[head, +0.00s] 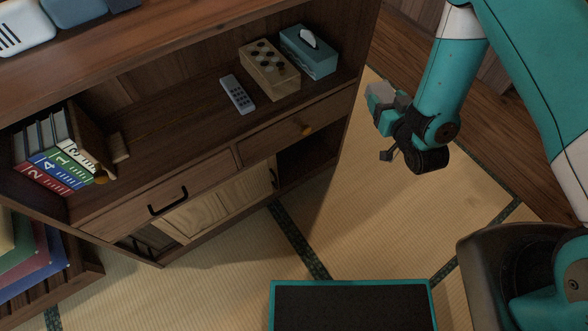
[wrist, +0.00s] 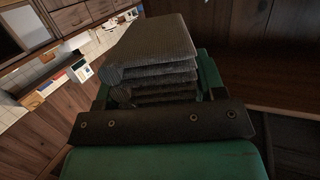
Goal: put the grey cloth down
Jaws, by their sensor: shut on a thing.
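The grey cloth (wrist: 152,55) is folded in several layers and fills the middle of the wrist view. My gripper (wrist: 155,90) is shut on it. In the head view the cloth (head: 381,96) is a small grey shape at the end of my gripper (head: 386,104). My gripper holds it in the air to the right of the wooden cabinet, with tatami showing below. Part of the cloth is hidden by the gripper.
The cabinet shelf holds a remote (head: 237,94), a wooden box (head: 270,69), a teal tissue box (head: 309,51) and numbered books (head: 55,160). The tatami (head: 375,215) is clear between the cabinet and my base.

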